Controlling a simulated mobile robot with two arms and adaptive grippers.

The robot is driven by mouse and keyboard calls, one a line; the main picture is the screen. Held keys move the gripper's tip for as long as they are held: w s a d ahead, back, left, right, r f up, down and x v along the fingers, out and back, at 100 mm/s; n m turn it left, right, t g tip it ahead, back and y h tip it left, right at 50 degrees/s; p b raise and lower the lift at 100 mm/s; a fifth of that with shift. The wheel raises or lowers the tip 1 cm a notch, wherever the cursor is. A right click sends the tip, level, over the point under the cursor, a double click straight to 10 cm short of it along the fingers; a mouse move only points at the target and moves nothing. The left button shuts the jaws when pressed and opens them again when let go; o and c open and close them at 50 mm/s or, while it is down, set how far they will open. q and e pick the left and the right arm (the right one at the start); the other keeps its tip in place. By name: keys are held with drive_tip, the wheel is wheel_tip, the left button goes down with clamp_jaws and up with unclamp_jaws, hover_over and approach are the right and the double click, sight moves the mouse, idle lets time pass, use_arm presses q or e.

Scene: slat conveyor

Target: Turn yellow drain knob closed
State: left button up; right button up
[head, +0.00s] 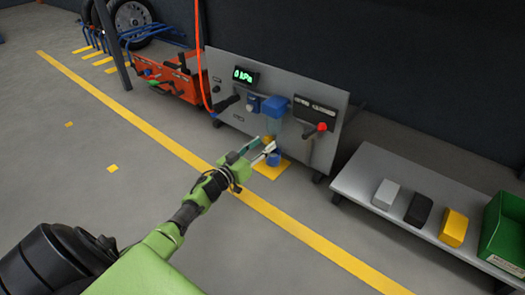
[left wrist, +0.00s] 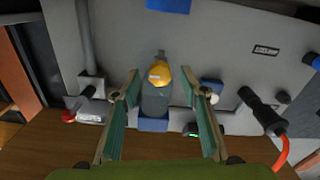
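The yellow drain knob (left wrist: 160,74) shows in the left wrist view at the end of a grey translucent bowl (left wrist: 157,98) on the panel. My left gripper (left wrist: 161,88) is open, with one green-padded finger on each side of the bowl and knob. There are visible gaps, and I see no contact. In the head view my left gripper (head: 265,149) reaches to the front of the grey panel (head: 230,75), below the blue-topped filter unit (head: 276,105). My right gripper is not in view.
The panel carries a green-lit display (head: 245,76), a black lever box with a red knob (head: 321,127) and a black handle (left wrist: 258,108) with a red hose. A low bench (head: 350,180) with several blocks and a green bin (head: 505,235) stands right. The floor is open at left.

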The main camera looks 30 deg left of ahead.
use_arm(q)
drive_tip(key=shift+w, duration=0.25)
drive_tip(key=c, duration=1.1)
drive_tip(key=shift+c, duration=0.2)
